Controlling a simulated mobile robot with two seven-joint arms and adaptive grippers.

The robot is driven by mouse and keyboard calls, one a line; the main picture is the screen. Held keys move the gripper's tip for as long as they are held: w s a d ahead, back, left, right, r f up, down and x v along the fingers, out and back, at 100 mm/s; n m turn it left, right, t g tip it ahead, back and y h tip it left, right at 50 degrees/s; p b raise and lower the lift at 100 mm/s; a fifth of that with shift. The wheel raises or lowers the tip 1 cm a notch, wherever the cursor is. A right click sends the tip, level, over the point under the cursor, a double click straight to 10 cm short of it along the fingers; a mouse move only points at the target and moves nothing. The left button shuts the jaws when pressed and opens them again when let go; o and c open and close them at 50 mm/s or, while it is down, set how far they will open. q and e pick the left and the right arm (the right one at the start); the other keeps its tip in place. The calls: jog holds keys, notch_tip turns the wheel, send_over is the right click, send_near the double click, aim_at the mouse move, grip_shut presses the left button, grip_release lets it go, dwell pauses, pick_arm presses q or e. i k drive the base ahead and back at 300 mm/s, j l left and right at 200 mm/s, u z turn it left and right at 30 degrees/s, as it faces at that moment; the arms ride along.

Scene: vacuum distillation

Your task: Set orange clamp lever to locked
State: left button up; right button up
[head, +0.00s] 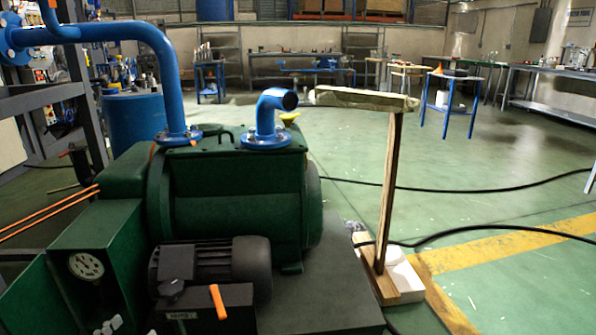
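A short orange lever (217,302) stands nearly upright, slightly tilted, at the front of the small dark motor (212,265) on the green pump unit (235,195). I take it for the orange clamp lever, but I cannot tell from this view whether it is locked. Its mount is partly hard to make out against the dark motor box. A smaller orange piece (153,150) shows beside the flange of the blue pipe, too small to identify. Neither of my grippers is in the head view.
A blue pipe (150,35) runs from the left into the pump top, and an open blue elbow (268,112) stands beside it. A wooden T-shaped stand (390,185) is right of the pump. Black cables (480,187) cross the otherwise largely clear green floor.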

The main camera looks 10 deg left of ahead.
aim_at(214, 292)
jog(key=k+j, duration=0.15)
jog(key=k, duration=0.35)
jog(key=k+j, duration=0.15)
jog(key=k, duration=0.3)
